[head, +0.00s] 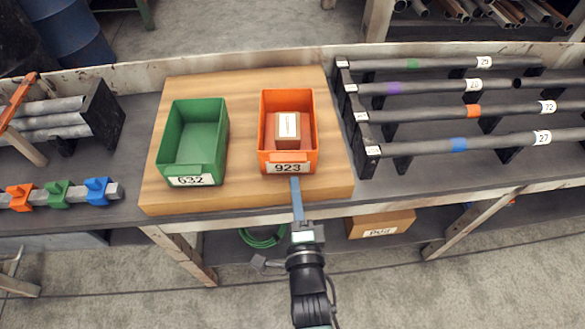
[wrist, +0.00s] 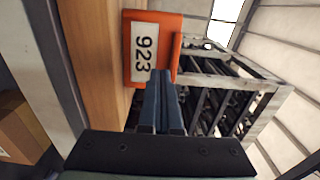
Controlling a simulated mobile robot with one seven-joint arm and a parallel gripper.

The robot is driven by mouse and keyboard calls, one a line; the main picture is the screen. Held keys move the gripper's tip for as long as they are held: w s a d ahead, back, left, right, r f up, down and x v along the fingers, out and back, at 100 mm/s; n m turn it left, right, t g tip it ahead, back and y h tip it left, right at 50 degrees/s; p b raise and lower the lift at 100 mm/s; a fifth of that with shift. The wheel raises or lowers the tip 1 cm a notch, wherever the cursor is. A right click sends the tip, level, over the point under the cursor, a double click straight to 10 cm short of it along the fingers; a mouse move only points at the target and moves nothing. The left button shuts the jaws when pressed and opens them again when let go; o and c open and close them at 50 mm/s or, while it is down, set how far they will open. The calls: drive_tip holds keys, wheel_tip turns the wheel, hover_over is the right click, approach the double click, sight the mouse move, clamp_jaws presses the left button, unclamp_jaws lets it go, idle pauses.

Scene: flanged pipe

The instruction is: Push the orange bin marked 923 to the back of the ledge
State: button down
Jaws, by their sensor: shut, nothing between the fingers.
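The orange bin marked 923 (head: 289,158) stands on the right part of the wooden ledge (head: 243,188), with a small brown box (head: 288,128) inside it. Bare wood shows in front of the bin and a strip of it behind. My gripper (head: 296,181) is shut and empty, its fingertips at the bin's front face just below the label. In the wrist view the orange bin (wrist: 168,68) is straight ahead of the gripper (wrist: 161,78); I cannot tell whether the tips touch it.
A green bin marked 632 (head: 193,145) stands left of the orange bin, with a gap between. A rack of dark pipes with coloured bands (head: 445,147) lies close to the ledge's right side. A low wall (head: 240,62) runs behind the bench.

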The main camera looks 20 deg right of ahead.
sight(293, 171)
drive_tip(key=shift+x, duration=2.45)
